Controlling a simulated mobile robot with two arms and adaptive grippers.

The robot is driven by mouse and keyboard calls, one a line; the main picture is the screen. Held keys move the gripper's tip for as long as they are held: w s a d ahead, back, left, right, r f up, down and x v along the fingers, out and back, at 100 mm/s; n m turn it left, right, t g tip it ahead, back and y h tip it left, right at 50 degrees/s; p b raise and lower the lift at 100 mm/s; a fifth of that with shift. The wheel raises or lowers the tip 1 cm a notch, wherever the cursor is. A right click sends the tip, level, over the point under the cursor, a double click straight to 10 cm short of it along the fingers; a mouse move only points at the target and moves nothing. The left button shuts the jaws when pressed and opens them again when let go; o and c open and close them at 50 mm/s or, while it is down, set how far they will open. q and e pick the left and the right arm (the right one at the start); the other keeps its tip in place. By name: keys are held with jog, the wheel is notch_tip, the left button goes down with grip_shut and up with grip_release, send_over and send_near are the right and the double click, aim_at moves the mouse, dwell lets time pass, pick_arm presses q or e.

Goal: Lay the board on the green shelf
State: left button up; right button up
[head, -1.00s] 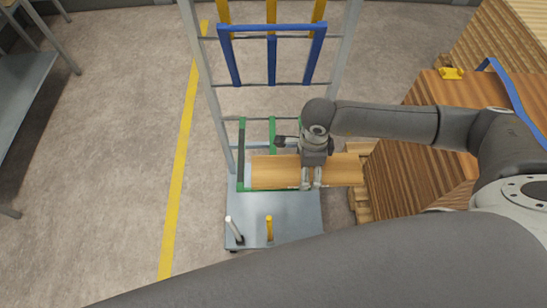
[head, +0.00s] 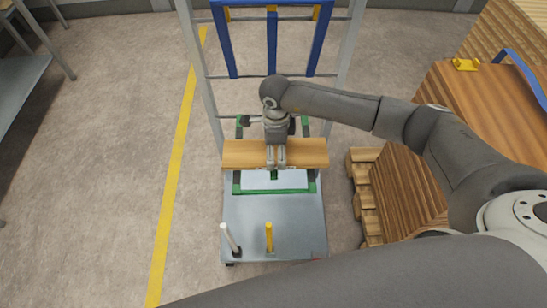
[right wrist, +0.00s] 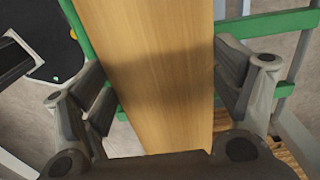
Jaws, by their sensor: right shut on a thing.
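The wooden board (head: 240,153) lies crosswise in the head view, over the green shelf (head: 240,190) of the rack. The shelf's green front bar shows below the board and bits of green show behind it. My right gripper (head: 276,164) is shut on the board near the middle of its front edge. In the right wrist view the board (right wrist: 150,70) runs between the fingers (right wrist: 168,75), with green bars (right wrist: 268,23) beyond it. I cannot tell whether the board touches the shelf. My left gripper is not in view.
Blue shelf bars (head: 272,42) stand higher on the rack. Stacked wooden boards (head: 400,190) on a pallet stand to the right.

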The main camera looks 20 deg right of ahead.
jog(key=shift+w+a+f+b, duration=0.15)
jog(key=shift+w+f+b, duration=0.15)
jog(key=shift+f+b, duration=0.3)
notch_tip(320, 180, down, 3)
jog(key=shift+w+r+b, duration=0.1)
jog(key=shift+b, duration=0.7)
jog(key=shift+r, duration=0.1)
jog(key=shift+f, duration=0.2)
jog(key=o, duration=1.1)
